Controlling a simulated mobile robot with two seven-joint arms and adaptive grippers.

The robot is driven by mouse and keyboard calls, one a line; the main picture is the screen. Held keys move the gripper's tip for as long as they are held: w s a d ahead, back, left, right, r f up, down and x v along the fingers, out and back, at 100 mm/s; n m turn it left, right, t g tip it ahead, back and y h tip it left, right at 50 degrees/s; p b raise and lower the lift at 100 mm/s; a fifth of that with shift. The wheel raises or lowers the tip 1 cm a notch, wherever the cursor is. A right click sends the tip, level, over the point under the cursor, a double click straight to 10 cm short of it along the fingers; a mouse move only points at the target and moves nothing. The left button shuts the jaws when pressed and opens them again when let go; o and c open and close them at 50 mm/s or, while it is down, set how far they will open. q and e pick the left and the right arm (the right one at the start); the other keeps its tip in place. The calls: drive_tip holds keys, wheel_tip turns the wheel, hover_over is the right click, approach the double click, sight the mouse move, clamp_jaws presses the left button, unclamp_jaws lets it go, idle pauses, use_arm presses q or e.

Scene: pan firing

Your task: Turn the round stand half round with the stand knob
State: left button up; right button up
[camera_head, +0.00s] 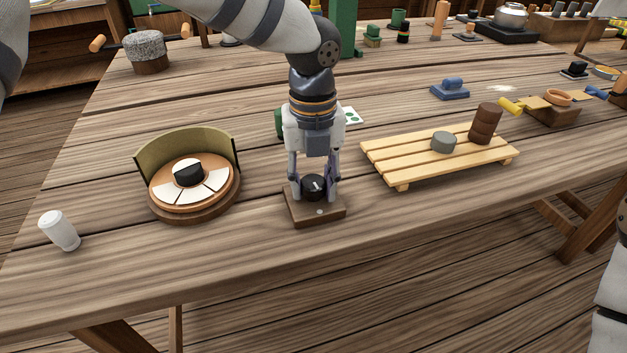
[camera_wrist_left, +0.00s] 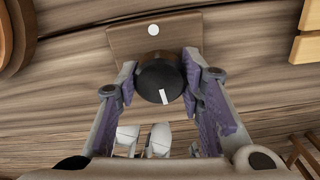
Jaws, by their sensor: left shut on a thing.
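The stand knob (camera_head: 313,188) is a black round knob with a white pointer line, on a small square brown wooden base (camera_head: 325,212) that bears a white dot. My left gripper (camera_head: 314,195) comes down from above with its fingers on either side of the knob, shut on it. In the left wrist view the knob (camera_wrist_left: 160,78) sits between the purple finger pads, its pointer toward the bottom of the picture and the white dot above it. The round stand (camera_head: 207,208) is left of the knob, with white segments on top, a black piece in the middle and a curved olive screen behind.
A slatted wooden rack (camera_head: 405,174) to the right holds a grey disc (camera_head: 444,142) and a brown stacked piece (camera_head: 485,124). A speckled grey round block (camera_head: 148,52) stands at the back left.

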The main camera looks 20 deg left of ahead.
sight(313, 182)
use_arm(q)
drive_tip(key=shift+f+m, duration=0.1)
drive_tip(key=shift+m, duration=0.5)
drive_tip(key=o, duration=1.2)
drive_tip(key=shift+c, duration=0.2)
wheel_tip(313, 182, up, 12)
